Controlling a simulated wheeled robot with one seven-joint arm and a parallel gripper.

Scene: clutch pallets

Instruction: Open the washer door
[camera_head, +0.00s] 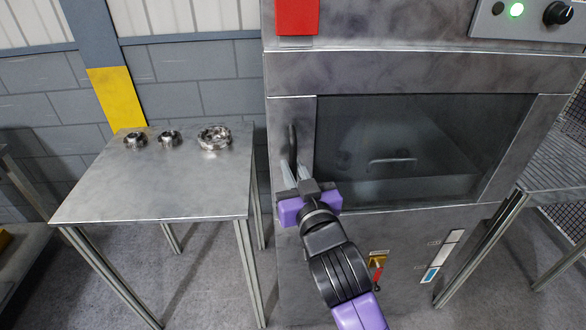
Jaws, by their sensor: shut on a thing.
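The washer (390,70) is a grey metal cabinet filling the middle and right of the view. Its door has a dark window (450,130) and appears shut. A dark vertical handle (292,143) stands at the door's left side. My gripper (295,170) is at the lower part of this handle, its fingers pointing up and shut on it. The fingertips partly cover the handle, so the exact contact is hard to see. Through the window a second, horizontal handle shape (392,161) shows dimly.
A metal table (180,195) stands left of the washer, with several shiny metal parts, among them a larger ring (214,137), at its back. Another metal table (555,165) stands at the right. A control panel (530,18) with a green light is at top right. Grey floor is open in front.

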